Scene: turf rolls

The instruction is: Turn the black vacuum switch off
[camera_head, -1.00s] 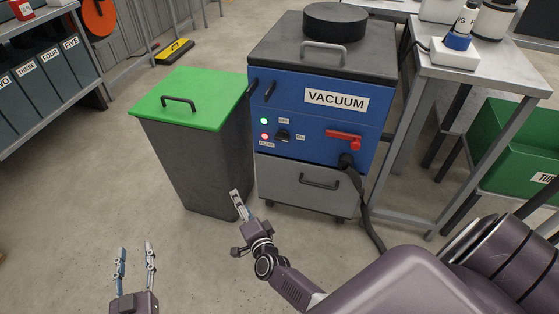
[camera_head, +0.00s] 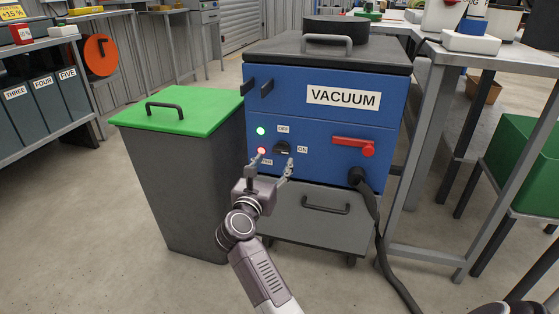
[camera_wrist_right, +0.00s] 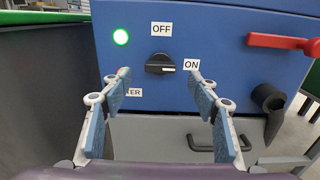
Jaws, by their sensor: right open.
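The black vacuum switch (camera_head: 282,149) is a rotary knob on the blue front of the vacuum (camera_head: 325,122). In the right wrist view the knob (camera_wrist_right: 160,64) lies sideways, its white mark pointing right toward the ON label (camera_wrist_right: 191,65); the OFF label (camera_wrist_right: 162,29) is above it. My right gripper (camera_head: 273,165) is open and empty in front of the panel, just below the knob. In the right wrist view its fingertips (camera_wrist_right: 158,76) stand on either side of the knob, apart from it. My left gripper is out of view.
A red lever (camera_head: 353,143) and a black hose (camera_head: 368,205) are on the vacuum's right side. A green-lidded bin (camera_head: 180,110) stands close on the left. A metal table (camera_head: 490,60) stands on the right. A green light (camera_head: 261,131) glows left of the switch.

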